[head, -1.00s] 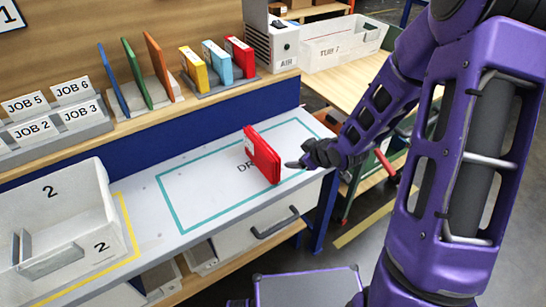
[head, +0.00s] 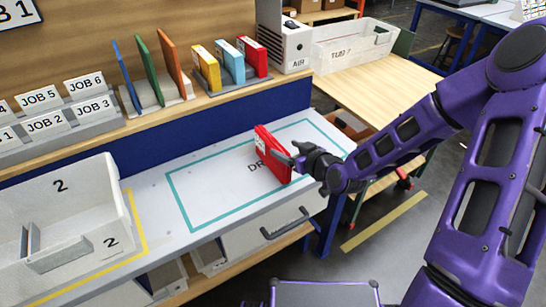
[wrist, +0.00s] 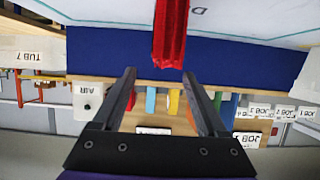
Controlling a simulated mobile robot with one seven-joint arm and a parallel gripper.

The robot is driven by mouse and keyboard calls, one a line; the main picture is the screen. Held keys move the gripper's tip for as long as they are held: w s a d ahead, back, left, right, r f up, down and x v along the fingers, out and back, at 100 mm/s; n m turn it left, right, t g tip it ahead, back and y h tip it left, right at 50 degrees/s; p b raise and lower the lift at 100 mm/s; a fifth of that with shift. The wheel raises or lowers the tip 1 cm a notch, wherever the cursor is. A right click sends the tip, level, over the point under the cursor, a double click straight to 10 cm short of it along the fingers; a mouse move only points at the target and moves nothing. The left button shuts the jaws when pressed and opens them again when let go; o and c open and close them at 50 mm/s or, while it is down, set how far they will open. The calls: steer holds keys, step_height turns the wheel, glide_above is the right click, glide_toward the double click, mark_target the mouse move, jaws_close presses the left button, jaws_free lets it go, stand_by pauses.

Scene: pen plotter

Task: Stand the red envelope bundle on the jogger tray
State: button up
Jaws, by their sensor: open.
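A red envelope bundle (head: 268,150) stands on edge on the white worktop, inside a teal outline and over partly hidden lettering. My gripper (head: 290,160) is at the bundle's right side, with a dark finger in front of its upper part. In the wrist view the fingers (wrist: 158,76) are spread and empty, and the bundle (wrist: 170,35) shows just beyond the tips, roughly in line with the gap. Contact cannot be told. A low grey tray (head: 232,86) on the shelf holds yellow, blue and red bundles; no label marks it as the jogger tray.
A white tub marked 2 (head: 70,215) stands at the left of the worktop. The shelf behind bears a rack of blue, green and orange boards (head: 150,75), job card holders (head: 60,115) and an AIR box (head: 285,42). TUB 7 (head: 350,45) stands on the right-hand bench.

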mark_target(273, 144)
steer(key=x, duration=0.2)
steer(key=shift+w+a+f, duration=0.1)
steer(key=shift+w+a, duration=0.05)
steer(key=shift+w, duration=0.1)
steer(key=x, duration=0.5)
steer(key=shift+s+a, duration=0.15)
steer(key=shift+a, duration=0.1)
jaws_close()
